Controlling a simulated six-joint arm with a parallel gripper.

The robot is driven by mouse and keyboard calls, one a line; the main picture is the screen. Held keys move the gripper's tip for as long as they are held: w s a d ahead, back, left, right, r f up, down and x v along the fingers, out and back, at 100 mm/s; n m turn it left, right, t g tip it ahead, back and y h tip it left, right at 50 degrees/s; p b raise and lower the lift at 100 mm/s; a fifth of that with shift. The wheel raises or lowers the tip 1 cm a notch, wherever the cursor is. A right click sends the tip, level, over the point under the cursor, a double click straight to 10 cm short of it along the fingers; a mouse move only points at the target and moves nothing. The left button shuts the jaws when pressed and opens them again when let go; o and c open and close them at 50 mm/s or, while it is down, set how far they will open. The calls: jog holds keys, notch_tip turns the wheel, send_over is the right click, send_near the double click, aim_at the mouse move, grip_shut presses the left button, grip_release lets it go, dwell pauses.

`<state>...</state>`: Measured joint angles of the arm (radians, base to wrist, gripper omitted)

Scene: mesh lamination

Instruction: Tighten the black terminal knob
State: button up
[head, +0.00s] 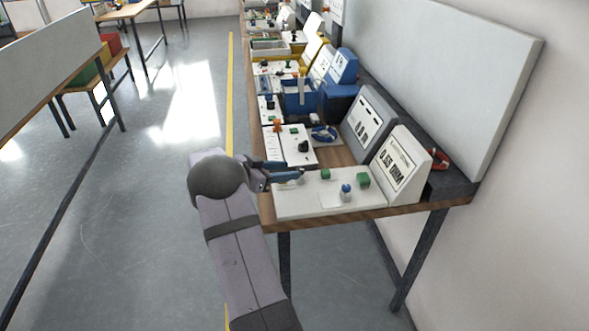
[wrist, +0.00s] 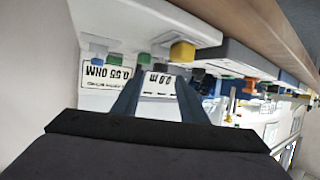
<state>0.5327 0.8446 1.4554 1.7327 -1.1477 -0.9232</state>
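The black terminal knob (head: 303,146) sits on a white panel (head: 284,150), second from the front on the bench in the head view. I cannot pick it out surely in the wrist view. My gripper (head: 293,172) is open at the bench's left edge, over the far left part of the nearest white panel (head: 318,203). It is nearer the camera than the black knob and apart from it. The wrist view shows its two fingers (wrist: 160,68) spread with nothing between them.
The nearest panel carries green knobs (head: 325,174) and a blue-topped knob (head: 346,188). An orange knob (head: 277,125) stands behind the black one. Meter boxes (head: 398,163) line the right side, before a pale board (head: 455,75). The floor left of the bench is clear.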

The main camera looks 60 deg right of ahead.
aim_at(300, 169)
jog(key=shift+p+x, duration=0.3)
jog(key=shift+x, duration=1.75)
jog(key=shift+w+r, duration=0.1)
grip_shut()
